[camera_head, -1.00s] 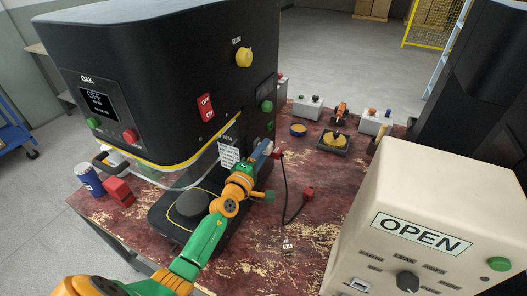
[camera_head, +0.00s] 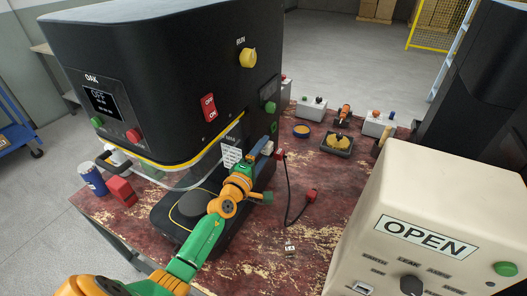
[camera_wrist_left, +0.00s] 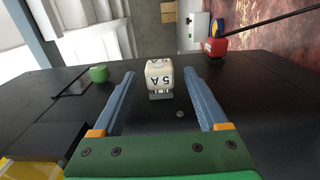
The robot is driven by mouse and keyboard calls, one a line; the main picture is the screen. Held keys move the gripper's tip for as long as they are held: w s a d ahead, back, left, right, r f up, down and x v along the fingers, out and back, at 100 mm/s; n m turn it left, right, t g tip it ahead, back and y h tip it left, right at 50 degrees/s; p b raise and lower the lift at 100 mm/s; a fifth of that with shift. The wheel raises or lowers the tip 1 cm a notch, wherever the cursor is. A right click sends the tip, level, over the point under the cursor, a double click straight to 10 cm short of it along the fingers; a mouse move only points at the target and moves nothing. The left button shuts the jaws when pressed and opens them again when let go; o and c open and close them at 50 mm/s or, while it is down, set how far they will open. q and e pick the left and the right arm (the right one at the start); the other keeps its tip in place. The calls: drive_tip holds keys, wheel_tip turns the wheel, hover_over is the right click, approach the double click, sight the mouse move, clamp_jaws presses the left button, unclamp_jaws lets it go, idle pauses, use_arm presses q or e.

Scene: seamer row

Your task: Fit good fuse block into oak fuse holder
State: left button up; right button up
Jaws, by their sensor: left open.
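The oak machine (camera_head: 150,90) is the large black unit marked OAK, its screen reading OFF. My left gripper (camera_wrist_left: 160,74) is open at the machine's black side; in the head view its blue fingers (camera_head: 259,151) show there. A cream fuse block (camera_wrist_left: 159,74) marked 5A stands between the fingertips, with a gap on each side. Metal shows at its lower end, against the black panel. Another small pale block (camera_head: 290,249) lies on the table. My right gripper is not in view.
A red plug with a dark cable (camera_head: 286,190) lies beside the machine. A beige box (camera_head: 440,205) reading OPEN stands at the right. A blue can (camera_head: 92,180) and red block (camera_head: 122,190) are at the left. The table's front middle is mostly clear.

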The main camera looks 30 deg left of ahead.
use_arm(q)
drive_tip(key=s, duration=0.6)
drive_tip(key=shift+s+d+p, duration=0.2)
drive_tip(key=shift+s+p, duration=0.1)
drive_tip(key=shift+p, duration=0.1)
